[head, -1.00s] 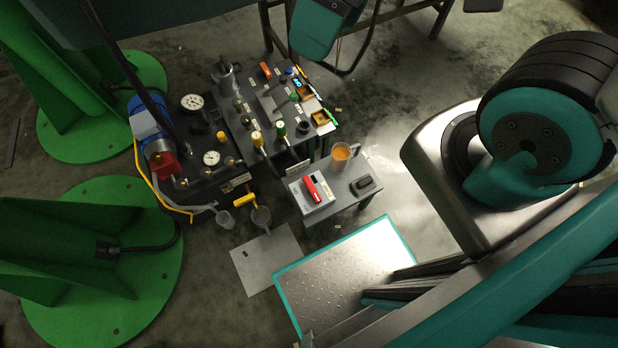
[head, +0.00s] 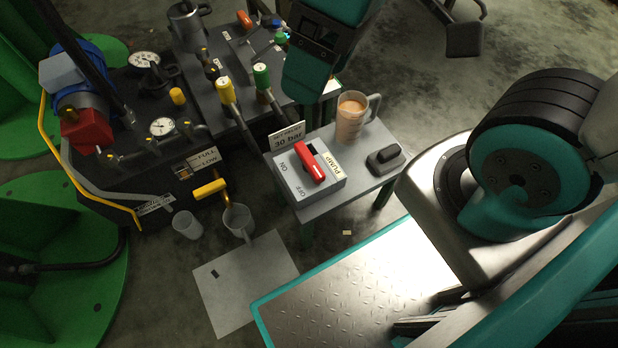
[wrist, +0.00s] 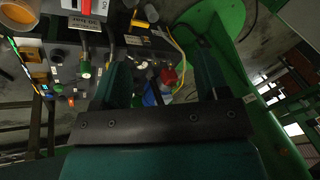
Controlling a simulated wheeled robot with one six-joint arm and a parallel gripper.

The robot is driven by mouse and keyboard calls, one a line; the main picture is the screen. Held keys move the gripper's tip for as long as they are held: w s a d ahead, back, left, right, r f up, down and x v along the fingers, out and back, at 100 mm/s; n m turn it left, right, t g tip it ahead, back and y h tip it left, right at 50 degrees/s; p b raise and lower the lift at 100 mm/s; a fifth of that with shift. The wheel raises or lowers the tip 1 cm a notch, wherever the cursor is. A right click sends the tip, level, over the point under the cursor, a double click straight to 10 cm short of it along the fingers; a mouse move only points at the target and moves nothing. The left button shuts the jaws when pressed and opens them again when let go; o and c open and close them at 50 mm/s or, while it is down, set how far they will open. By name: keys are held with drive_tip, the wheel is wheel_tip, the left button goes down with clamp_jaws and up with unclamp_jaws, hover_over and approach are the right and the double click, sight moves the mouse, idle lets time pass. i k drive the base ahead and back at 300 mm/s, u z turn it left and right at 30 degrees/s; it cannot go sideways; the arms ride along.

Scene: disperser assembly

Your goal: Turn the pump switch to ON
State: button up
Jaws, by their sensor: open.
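The pump switch (head: 311,163) is a red handle on a light grey box (head: 327,190) marked PUMP, ON and OFF. The box sits on a small grey table, and the handle lies slanted across its top. I cannot tell for sure which mark the handle points at. In the wrist view a bit of the red handle (wrist: 93,4) shows at the top edge. My gripper (wrist: 160,62) is open and empty in the wrist view, its two teal fingers apart. It is clear of the switch. In the head view its fingertips cannot be made out.
A "30 bar" sign (head: 287,136) stands behind the switch box. A jug of orange-brown liquid (head: 350,120) and a dark block (head: 385,158) share the table (head: 368,182). The machine with gauges and yellow and green handles stands left. Two cups (head: 187,225) (head: 238,222) stand lower left.

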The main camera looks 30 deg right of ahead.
sight(310, 165)
drive_tip(key=z, duration=0.9)
drive_tip(key=k, duration=1.6)
drive_tip(key=u, duration=0.8)
drive_tip(key=i, duration=1)
drive_tip(key=u, duration=0.05)
